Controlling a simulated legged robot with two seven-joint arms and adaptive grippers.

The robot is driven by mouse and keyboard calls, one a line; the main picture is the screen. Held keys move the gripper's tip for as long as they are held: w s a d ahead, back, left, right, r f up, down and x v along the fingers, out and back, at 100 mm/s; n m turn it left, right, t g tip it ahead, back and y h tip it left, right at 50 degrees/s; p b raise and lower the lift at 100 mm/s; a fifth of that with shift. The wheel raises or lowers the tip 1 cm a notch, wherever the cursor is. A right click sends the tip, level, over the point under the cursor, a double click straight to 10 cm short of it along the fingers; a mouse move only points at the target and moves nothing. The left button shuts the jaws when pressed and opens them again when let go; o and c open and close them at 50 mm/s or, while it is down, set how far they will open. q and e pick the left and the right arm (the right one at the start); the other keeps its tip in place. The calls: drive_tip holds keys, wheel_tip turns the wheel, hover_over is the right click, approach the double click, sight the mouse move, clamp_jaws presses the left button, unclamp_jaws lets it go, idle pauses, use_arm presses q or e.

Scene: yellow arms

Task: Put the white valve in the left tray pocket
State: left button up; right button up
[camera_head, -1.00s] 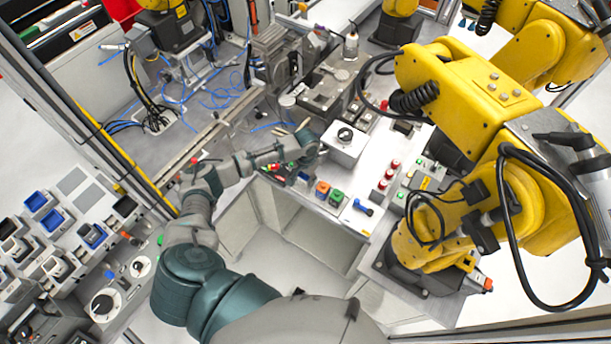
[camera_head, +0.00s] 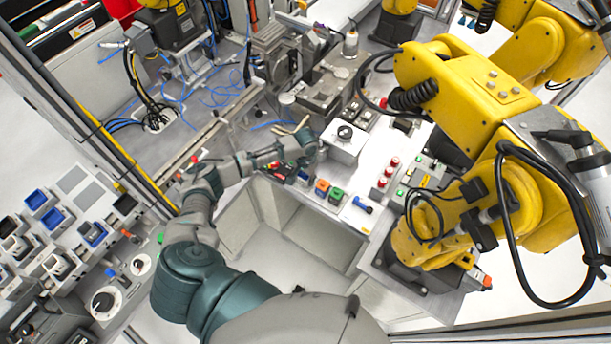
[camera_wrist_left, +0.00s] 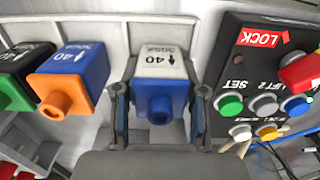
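The white valve (camera_wrist_left: 161,66), a block with a white labelled top and a blue front with a round knob, sits in the bench row in the left wrist view. My left gripper (camera_wrist_left: 161,116) has one finger on each side of it. The fingers are very close to its sides; I cannot tell whether they touch. In the head view my left gripper (camera_head: 307,150) is over the front edge of the bench, and the valve is largely hidden there. I cannot make out which part is the left tray pocket. My right gripper is not in view.
An orange-and-blue valve (camera_wrist_left: 66,82) and a green-and-black valve (camera_wrist_left: 20,80) stand beside the white one. A black button panel (camera_wrist_left: 262,85) is on the other side. A yellow robot arm (camera_head: 470,100) stands at the right. A side bench (camera_head: 75,190) with blue-topped parts is at the left.

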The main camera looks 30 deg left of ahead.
use_arm(q)
drive_tip(key=o, duration=0.5)
drive_tip(key=shift+c, duration=0.2)
wheel_tip(320, 180, up, 12)
drive_tip(key=shift+f, duration=0.1)
idle(0.5)
